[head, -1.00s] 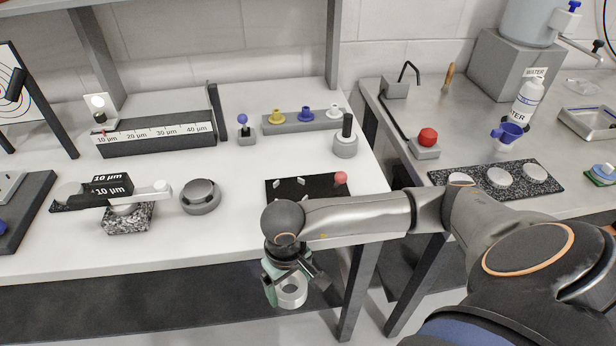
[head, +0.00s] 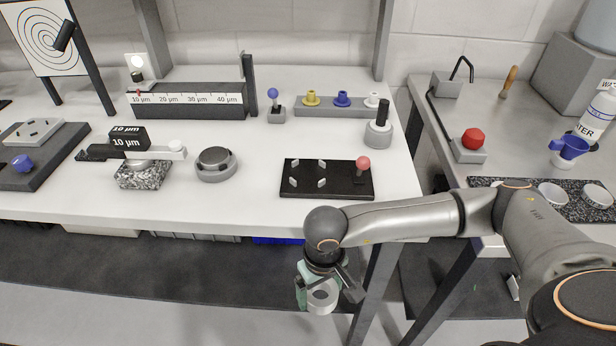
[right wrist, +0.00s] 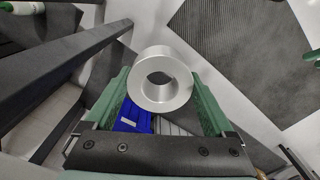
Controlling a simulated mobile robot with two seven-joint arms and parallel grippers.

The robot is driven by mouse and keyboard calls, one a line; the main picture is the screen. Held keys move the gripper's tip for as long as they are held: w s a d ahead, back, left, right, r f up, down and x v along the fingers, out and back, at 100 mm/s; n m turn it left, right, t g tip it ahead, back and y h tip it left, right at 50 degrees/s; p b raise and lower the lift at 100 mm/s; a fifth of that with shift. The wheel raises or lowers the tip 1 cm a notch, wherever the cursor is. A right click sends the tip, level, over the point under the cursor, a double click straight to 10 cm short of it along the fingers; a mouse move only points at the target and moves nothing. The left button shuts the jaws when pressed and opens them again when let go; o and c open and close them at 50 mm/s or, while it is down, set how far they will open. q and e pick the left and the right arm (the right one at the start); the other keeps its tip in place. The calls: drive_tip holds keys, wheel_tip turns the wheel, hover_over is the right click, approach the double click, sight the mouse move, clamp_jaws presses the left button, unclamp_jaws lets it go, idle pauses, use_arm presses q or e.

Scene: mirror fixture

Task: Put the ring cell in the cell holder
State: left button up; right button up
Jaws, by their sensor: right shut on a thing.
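The ring cell (head: 322,305), a thick silver ring, is between the fingers of my right gripper (head: 324,284), in front of and below the bench's front edge. In the right wrist view the ring (right wrist: 162,60) sits between two green fingers, its hole facing the camera. The gripper is shut on it. A black plate (head: 338,187) with several small pale upright tabs and a pink-knobbed lever lies near the bench's front edge; it looks like the cell holder, but I cannot be sure. My left gripper is not in view.
A round grey fixture (head: 216,164) and a speckled block (head: 143,178) stand left of the plate. A grey post base (head: 378,137) stands behind it. A second bench (head: 432,133) is at the right, past a gap. White bench surface (head: 255,205) in front is clear.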

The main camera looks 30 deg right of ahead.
drive_tip(key=shift+d, duration=0.25)
